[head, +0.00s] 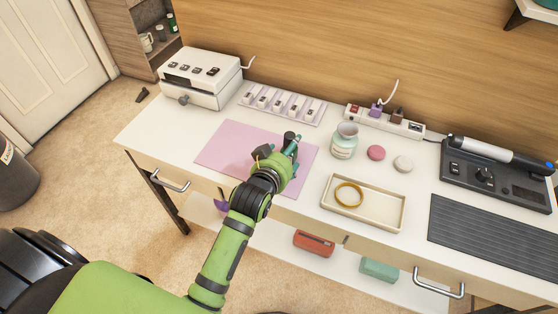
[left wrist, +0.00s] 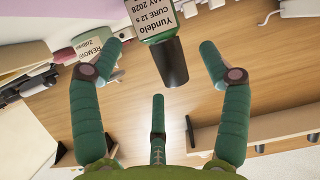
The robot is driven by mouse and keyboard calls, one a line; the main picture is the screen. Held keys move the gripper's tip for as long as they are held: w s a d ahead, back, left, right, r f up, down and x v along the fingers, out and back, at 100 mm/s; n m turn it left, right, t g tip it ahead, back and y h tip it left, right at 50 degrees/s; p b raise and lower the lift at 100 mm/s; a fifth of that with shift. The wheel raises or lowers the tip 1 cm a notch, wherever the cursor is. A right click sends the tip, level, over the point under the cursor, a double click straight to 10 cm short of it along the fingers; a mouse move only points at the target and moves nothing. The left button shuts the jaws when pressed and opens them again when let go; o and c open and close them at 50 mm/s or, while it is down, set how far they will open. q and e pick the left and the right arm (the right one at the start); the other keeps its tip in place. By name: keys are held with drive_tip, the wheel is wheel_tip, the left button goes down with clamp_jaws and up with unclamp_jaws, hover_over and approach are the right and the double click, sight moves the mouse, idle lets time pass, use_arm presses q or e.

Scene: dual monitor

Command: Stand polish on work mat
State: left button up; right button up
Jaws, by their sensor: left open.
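The polish bottle (left wrist: 165,25) has a white label and a dark cap (left wrist: 171,64). It stands between the spread fingers of my left gripper (left wrist: 160,52), apart from both side fingers in the left wrist view. Its base is out of that frame. In the head view only its dark cap (head: 290,136) shows clearly beside the gripper (head: 280,149), over the right part of the pink work mat (head: 225,145). The gripper hides most of the bottle, so whether it touches the mat cannot be told. My right gripper is not in view.
A remover jar (head: 344,141), a pink round piece (head: 376,153) and a pale one (head: 403,163) stand right of the mat. A tray (head: 380,214) with a yellow ring lies in front. A white box (head: 200,78) and a sample strip (head: 283,103) are behind. The mat's left part is clear.

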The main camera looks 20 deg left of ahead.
use_arm(q)
drive_tip(key=v, duration=0.7)
drive_tip(key=shift+s, duration=0.3)
drive_tip(key=shift+r, duration=0.1)
